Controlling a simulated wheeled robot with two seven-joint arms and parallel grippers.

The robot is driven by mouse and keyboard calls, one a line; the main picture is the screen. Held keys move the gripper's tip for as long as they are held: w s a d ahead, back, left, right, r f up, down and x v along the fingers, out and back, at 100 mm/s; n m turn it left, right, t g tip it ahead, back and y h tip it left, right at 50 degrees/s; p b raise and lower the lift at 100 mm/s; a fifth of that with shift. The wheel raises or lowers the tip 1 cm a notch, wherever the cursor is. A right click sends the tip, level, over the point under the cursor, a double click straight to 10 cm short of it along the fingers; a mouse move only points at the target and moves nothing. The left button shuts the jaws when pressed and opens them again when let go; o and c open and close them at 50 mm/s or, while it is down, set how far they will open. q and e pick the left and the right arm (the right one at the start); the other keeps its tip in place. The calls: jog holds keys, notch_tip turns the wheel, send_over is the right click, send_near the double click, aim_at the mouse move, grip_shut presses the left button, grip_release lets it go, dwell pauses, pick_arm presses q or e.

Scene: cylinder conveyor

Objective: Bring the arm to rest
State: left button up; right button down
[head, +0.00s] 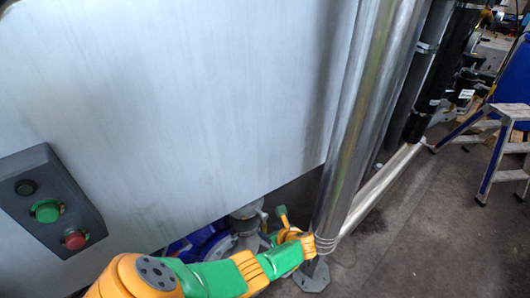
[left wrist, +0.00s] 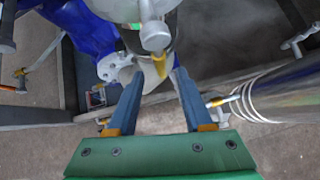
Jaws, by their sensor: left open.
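My left arm, orange and green, comes in at the bottom of the head view and reaches right, to the foot of a metal post. My left gripper (head: 288,230) is at its far end, small and hard to make out there. In the left wrist view my left gripper (left wrist: 155,80) shows two blue-grey fingers spread apart, with nothing held between them. A pale fitting with a yellow tip (left wrist: 158,62) shows beyond and between the fingertips; I cannot tell whether they touch it. My right gripper is in neither view.
A large pale panel (head: 190,90) fills the head view's left. A control box (head: 60,190) with green and red buttons is at its lower left. The metal post (head: 355,130) stands close to my arm. A step ladder (head: 505,145) is far right; the floor (head: 430,235) between is clear.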

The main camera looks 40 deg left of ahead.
pick_arm(q)
jog(key=shift+v, duration=1.2)
jog(key=shift+f, duration=0.1)
jog(key=s+d+f+n+g+h, duration=0.1)
jog(key=s+d+f+n+h, duration=0.35)
jog(key=s+f, duration=0.75)
jog(key=s+d+f+n+h, duration=0.2)
jog(key=s+d+f+n, duration=0.1)
jog(key=s+n, duration=0.4)
jog(key=s+d+f+n+h, duration=0.2)
jog(key=s+n, duration=0.5)
jog(key=s, duration=0.5)
jog(key=shift+s+d+f, duration=0.3)
jog(key=shift+d+f, duration=0.5)
jog(key=shift+f, duration=0.1)
